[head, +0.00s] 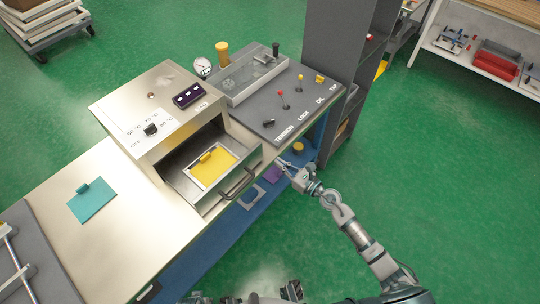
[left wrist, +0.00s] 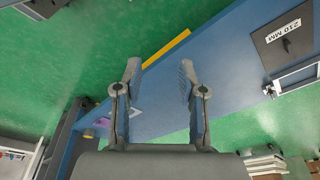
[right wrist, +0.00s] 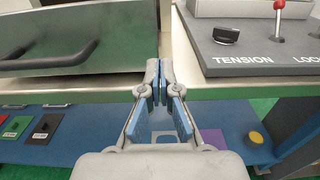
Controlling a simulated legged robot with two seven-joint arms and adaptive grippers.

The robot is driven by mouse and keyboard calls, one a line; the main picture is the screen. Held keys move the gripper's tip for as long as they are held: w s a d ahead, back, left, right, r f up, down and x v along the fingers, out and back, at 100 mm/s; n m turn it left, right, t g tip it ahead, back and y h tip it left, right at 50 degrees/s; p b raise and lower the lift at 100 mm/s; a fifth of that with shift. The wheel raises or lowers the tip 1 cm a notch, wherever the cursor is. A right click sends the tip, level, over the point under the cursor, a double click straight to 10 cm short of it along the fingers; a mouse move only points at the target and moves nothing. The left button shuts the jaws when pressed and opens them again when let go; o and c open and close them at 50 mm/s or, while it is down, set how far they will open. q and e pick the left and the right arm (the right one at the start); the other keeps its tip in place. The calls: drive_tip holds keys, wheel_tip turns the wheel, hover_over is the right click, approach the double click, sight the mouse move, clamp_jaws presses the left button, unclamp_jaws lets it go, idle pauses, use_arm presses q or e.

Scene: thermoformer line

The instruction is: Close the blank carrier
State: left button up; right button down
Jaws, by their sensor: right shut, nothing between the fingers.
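The blank carrier (head: 208,200) is a grey metal drawer standing open from the steel oven housing (head: 160,100). A yellow blank (head: 212,167) with a small tab lies in it. Its dark bar handle (head: 238,184) is on the front panel; the handle also shows at upper left in the right wrist view (right wrist: 50,60). My right gripper (head: 284,166) is shut and empty, just right of the carrier's front and apart from the handle. In the right wrist view its fingertips (right wrist: 159,78) meet below the gap beside the carrier. My left gripper (left wrist: 160,78) is open and empty above the blue lower shelf.
A control panel (head: 262,112) with levers and a knob adjoins the oven on the right. A teal blank (head: 92,200) lies on the steel bench at left. The blue lower shelf (head: 215,235) holds coloured plates. A dark cabinet (head: 335,60) stands behind my right gripper.

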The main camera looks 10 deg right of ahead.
sight(262, 153)
use_arm(q)
drive_tip(key=shift+a+f, duration=0.35)
drive_tip(key=shift+f, duration=0.1)
use_arm(e)
drive_tip(key=x, duration=0.5)
drive_tip(key=shift+w+a, duration=0.1)
drive_tip(key=shift+a, duration=0.45)
drive_tip(key=shift+d, duration=0.1)
